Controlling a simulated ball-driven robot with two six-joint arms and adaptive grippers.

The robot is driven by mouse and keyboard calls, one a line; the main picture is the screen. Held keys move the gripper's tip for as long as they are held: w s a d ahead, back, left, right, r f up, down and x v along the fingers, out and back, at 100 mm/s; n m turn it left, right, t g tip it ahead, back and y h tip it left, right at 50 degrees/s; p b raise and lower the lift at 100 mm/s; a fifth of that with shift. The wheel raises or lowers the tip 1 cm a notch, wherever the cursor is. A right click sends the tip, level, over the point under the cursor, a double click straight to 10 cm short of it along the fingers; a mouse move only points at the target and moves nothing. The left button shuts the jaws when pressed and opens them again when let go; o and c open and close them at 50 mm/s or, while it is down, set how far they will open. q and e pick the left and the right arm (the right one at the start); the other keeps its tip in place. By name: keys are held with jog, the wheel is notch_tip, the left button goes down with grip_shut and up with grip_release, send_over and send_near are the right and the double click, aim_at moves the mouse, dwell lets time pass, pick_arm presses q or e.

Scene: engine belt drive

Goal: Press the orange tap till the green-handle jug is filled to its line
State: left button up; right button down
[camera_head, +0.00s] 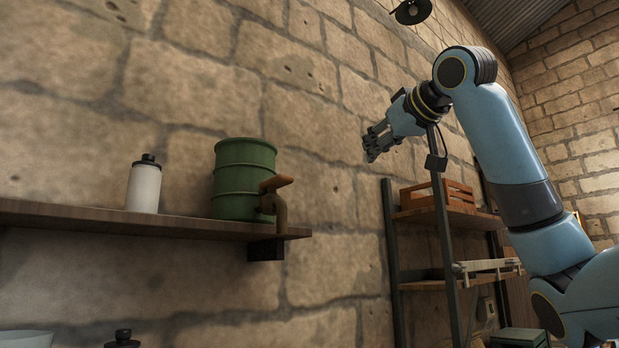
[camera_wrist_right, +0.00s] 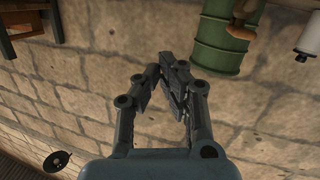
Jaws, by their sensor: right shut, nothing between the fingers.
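The tap (camera_head: 275,192), orange-brown, is on the front right of a green barrel (camera_head: 240,178) standing on the wooden wall shelf. My right gripper (camera_head: 371,146) is shut and empty in front of the stone wall, up and to the right of the tap and apart from it. The right wrist view shows the closed fingers (camera_wrist_right: 176,68), with the barrel (camera_wrist_right: 222,48) and the tap (camera_wrist_right: 243,22) beyond them, upside down. No green-handled jug can be made out. My left gripper is out of view.
The wall shelf (camera_head: 130,222) also bears a white bottle with a black cap (camera_head: 144,186). A rack (camera_head: 448,222) with a wooden crate (camera_head: 440,195) stands at the right. A pale rim (camera_head: 25,339) and a dark cap (camera_head: 122,339) show at the bottom left.

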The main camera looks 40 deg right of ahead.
jog(key=w+a+g+y+b, duration=0.2)
jog(key=w+a, duration=0.2)
jog(key=w, duration=0.1)
jog(key=s+a+r+n+t+y+b, duration=0.1)
jog(key=a+r+y, duration=0.1)
jog(key=a+r, duration=0.4)
jog(key=shift+a, duration=0.15)
jog(key=shift+a+r, duration=0.1)
jog(key=shift+a, duration=0.05)
